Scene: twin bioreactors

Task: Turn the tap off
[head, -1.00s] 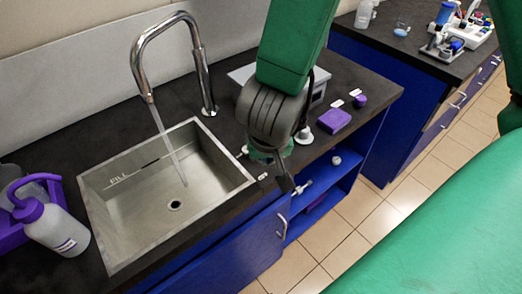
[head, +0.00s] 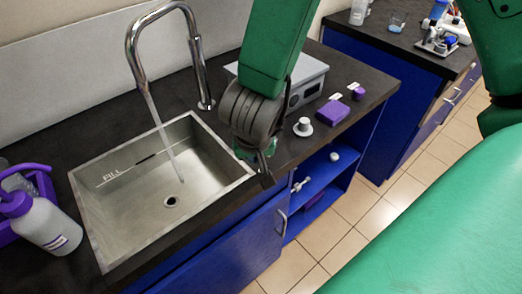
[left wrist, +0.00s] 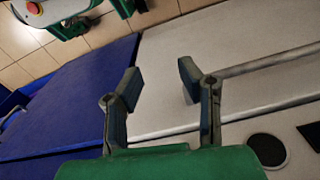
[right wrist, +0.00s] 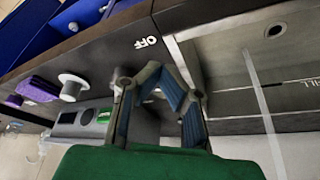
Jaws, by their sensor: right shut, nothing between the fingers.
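The chrome tap (head: 133,48) arches over the steel sink (head: 105,225), and a thin water stream (head: 160,130) runs from its spout into the basin. The stream also shows in the right wrist view (right wrist: 262,110). My right gripper (head: 267,178) is at the sink's right front corner, pointing down. In the right wrist view its fingers (right wrist: 167,88) are shut and empty, just below a white OFF label (right wrist: 146,42) on the dark counter. A small pale part shows behind the fingers; I cannot tell if they touch it. My left gripper (left wrist: 162,80) is open and empty, away from the sink.
A grey box (head: 309,78), a white knob (head: 303,127) and a purple block (head: 332,112) stand right of my right gripper. A white bottle (head: 45,228) stands left of the sink. Blue cabinet doors with a handle (head: 281,222) are below the counter.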

